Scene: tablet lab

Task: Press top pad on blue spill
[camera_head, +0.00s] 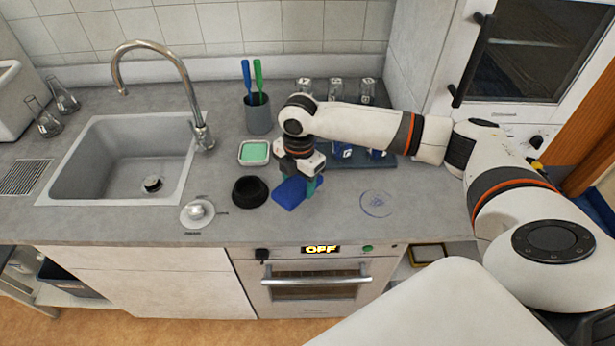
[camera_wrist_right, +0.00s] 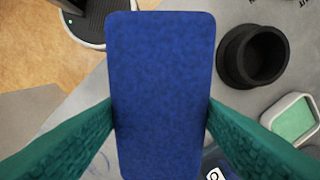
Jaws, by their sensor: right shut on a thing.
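A blue pad (camera_head: 289,193) is in my right gripper (camera_head: 303,184), which is shut on it just above the counter or touching it; I cannot tell which. In the right wrist view the pad (camera_wrist_right: 160,95) sits upright between the two green fingers (camera_wrist_right: 160,122). The blue spill (camera_head: 376,204) is a faint scribbled ring on the grey counter, to the right of the gripper and apart from the pad. Part of the spill also shows at the lower left in the right wrist view (camera_wrist_right: 97,167). My left gripper is out of view.
A black round bowl-like holder (camera_head: 250,191) stands left of the pad. Behind it are a white dish with a green filling (camera_head: 254,152) and a grey cup (camera_head: 258,115) with two brushes. A dark tray (camera_head: 350,164) lies behind the spill. The counter around the spill is clear.

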